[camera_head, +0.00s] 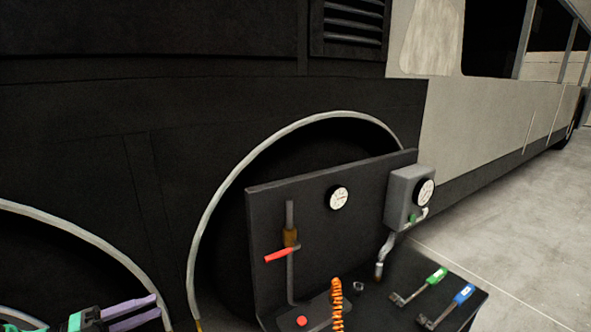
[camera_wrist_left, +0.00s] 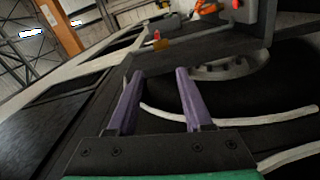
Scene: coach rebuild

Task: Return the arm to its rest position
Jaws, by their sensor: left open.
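My left gripper (camera_head: 157,306) shows at the lower left corner of the head view, with purple fingers pointing right. The fingers are apart with nothing between them, as the left wrist view also shows for this gripper (camera_wrist_left: 160,73). It is in front of the dark bus side (camera_head: 75,140), to the left of the black panel stand (camera_head: 350,235), and touches nothing that I can make out. Most of the left arm is out of the picture. My right gripper is in neither view.
The stand carries a red-handled valve (camera_head: 281,255), a gauge (camera_head: 339,198), a grey box (camera_head: 403,192) with another gauge, an orange coil (camera_head: 337,300), a green-handled tool (camera_head: 436,275) and a blue-handled tool (camera_head: 463,294). Open floor (camera_head: 500,225) lies to the right.

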